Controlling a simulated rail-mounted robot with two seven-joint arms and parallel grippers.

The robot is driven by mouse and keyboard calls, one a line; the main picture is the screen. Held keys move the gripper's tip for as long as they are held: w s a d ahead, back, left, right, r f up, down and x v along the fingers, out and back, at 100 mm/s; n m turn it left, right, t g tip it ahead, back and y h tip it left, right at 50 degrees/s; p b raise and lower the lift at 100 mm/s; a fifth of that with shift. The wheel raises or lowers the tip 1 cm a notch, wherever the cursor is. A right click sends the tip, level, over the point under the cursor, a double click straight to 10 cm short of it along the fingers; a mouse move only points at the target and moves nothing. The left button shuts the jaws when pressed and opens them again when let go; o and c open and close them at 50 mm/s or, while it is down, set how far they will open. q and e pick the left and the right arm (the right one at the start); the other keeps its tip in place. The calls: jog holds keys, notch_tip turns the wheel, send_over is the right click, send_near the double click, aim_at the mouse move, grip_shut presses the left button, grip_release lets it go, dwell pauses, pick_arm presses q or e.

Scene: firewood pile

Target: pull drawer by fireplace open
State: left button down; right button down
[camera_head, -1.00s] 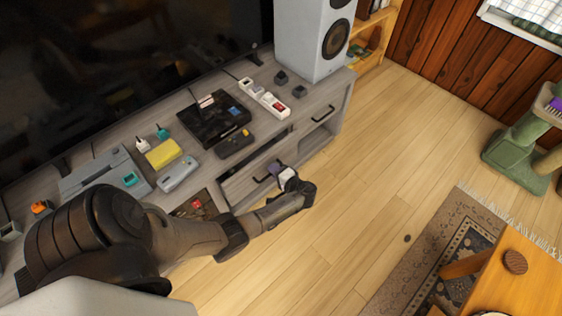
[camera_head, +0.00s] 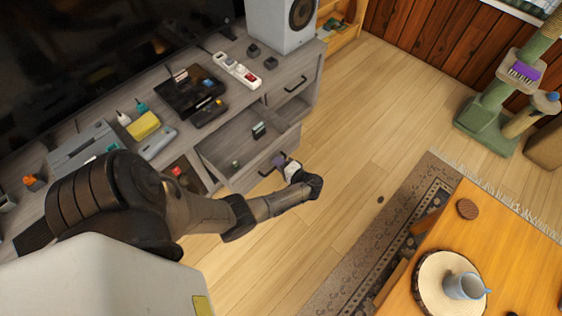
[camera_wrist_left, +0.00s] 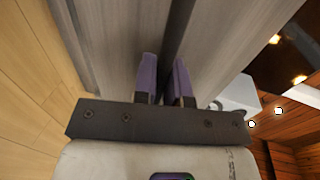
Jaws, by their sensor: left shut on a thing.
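The grey wooden drawer (camera_head: 288,146) stands pulled out from the low TV cabinet, with its inside in view. A few small items, such as a dark box (camera_head: 258,130), lie in it. My left gripper (camera_head: 278,161) is at the drawer's front, shut on its dark handle (camera_head: 266,170), which is mostly hidden by the fingers. In the left wrist view the two purple fingers (camera_wrist_left: 166,80) stand close together against the grey drawer front. My right gripper is not in view. No fireplace shows.
The cabinet top holds a black console (camera_head: 190,92), a yellow box (camera_head: 143,125), a power strip (camera_head: 237,69) and a white speaker (camera_head: 280,25). Bare wooden floor (camera_head: 370,120) lies in front of the drawer. A rug (camera_head: 380,230) and an orange table (camera_head: 490,235) are at lower right.

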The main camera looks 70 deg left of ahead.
pick_arm(q)
jog(key=shift+w+d, duration=0.1)
jog(key=shift+d, duration=0.15)
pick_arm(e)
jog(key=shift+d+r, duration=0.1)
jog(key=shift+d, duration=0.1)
pick_arm(q)
jog(key=shift+a, duration=0.1)
jog(key=c, duration=1.4)
grip_release()
jog(key=shift+o, duration=1)
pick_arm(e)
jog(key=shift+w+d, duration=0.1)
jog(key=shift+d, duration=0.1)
